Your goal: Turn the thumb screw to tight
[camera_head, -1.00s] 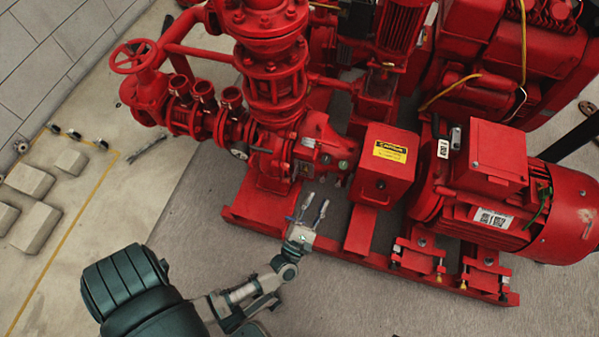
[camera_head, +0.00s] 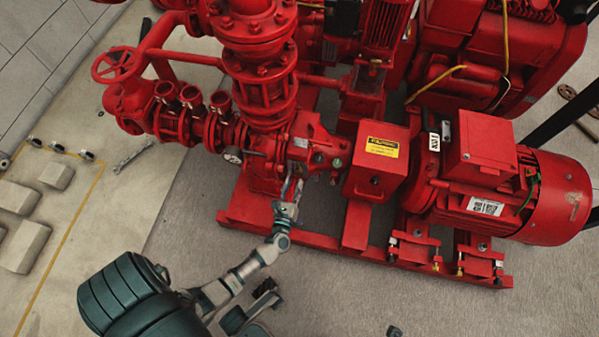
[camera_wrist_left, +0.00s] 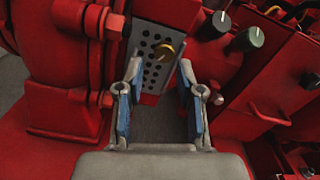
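The thumb screw looks to be the small brass-coloured knob (camera_wrist_left: 163,51) on a grey perforated plate (camera_wrist_left: 150,73) in the left wrist view. My left gripper (camera_wrist_left: 160,76) is open, its two blue-padded fingers spread on either side below the knob. The knob lies beyond and between the fingertips and is not gripped. In the head view the left gripper (camera_head: 292,187) reaches up to the red pump body (camera_head: 312,150), left of the box with the yellow label. The knob is too small to make out there.
Black and green-grey knobs (camera_wrist_left: 247,40) sit right of the plate. A red flange with bolts (camera_wrist_left: 92,60) stands close on the left. The red base rail (camera_head: 245,228) runs below the pump. A red motor (camera_head: 490,190) is at the right.

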